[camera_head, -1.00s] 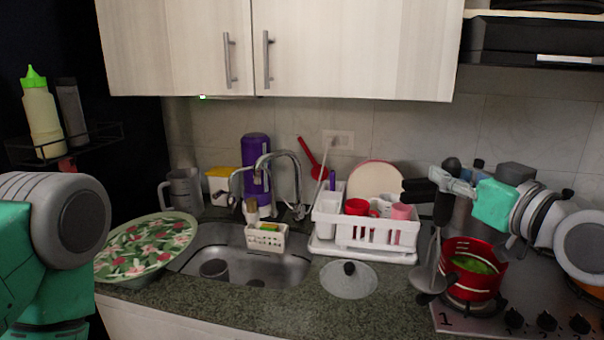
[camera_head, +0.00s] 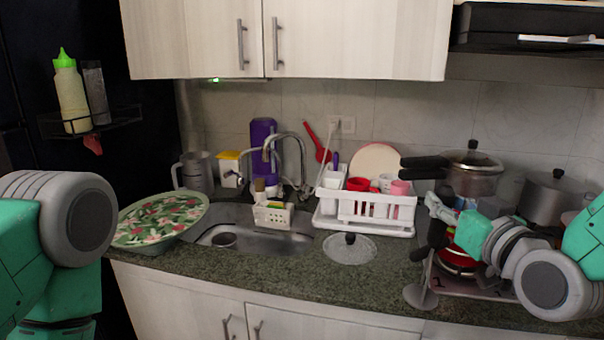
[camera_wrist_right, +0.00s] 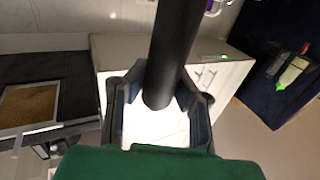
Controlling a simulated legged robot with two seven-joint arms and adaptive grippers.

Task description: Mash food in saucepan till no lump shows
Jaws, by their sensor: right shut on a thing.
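My right gripper (camera_head: 440,210) is shut on the black handle of a masher (camera_head: 420,297), and the handle (camera_wrist_right: 174,50) also runs between the fingers in the right wrist view. The masher is upright, its grey disc at the bottom, over the counter left of the saucepan. I cannot tell whether the disc touches the counter. The red saucepan (camera_head: 455,258) is on the stove, largely hidden behind my right arm. The food inside is hidden now. My left arm shows at the left edge, but its gripper is out of view.
A large pot (camera_head: 472,178) and another lidded pot (camera_head: 550,200) stand at the back right. A white dish rack (camera_head: 365,212) and a glass lid (camera_head: 349,249) lie left of the masher. The sink (camera_head: 265,240) is further left. Front counter is clear.

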